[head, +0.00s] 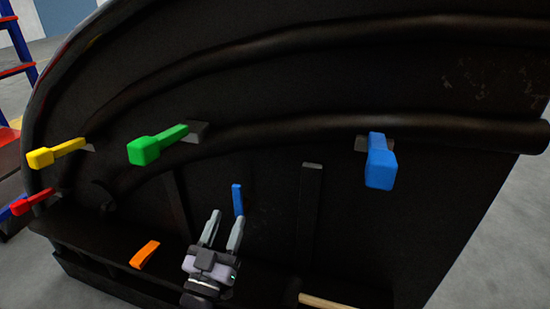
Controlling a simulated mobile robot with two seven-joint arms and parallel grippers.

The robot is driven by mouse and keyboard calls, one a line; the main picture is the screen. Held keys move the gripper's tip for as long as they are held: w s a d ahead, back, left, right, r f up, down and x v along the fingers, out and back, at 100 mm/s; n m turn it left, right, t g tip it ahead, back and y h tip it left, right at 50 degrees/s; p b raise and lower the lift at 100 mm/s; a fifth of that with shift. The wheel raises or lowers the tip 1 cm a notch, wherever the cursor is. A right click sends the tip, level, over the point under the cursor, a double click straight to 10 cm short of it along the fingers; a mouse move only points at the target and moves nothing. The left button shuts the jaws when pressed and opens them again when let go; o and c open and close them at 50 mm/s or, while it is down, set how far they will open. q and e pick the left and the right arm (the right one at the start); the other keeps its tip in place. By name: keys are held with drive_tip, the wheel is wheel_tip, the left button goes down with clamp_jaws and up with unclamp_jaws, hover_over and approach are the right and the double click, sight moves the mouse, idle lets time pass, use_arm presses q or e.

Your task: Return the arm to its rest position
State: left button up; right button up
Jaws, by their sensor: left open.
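My left gripper (222,230) is in the lower middle of the head view, in front of the dark nosecone (270,90). Its two grey fingers point up and are apart, with nothing between them. A small blue piece (237,199) shows just above the fingertips; I cannot tell whether they touch it. My right gripper is not in view.
Yellow (55,152), green (155,146), blue (379,163) and red (32,202) handles stick out from the nosecone. An orange piece (145,254) is at the lower left, and a wooden rod (325,302) at the bottom edge. A blue and red ladder (18,50) stands at far left. Grey floor (500,255) is free at right.

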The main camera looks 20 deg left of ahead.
use_arm(q)
drive_tip(key=s+d+f+m+g+h+p, duration=0.1)
drive_tip(key=s+f+m+g+p, duration=0.1)
drive_tip(key=s+f+g, duration=1)
drive_tip(key=s+f, duration=0.5)
drive_tip(key=shift+s+d+p, duration=0.15)
drive_tip(key=shift+s+p, duration=0.15)
drive_tip(key=shift+s, duration=0.05)
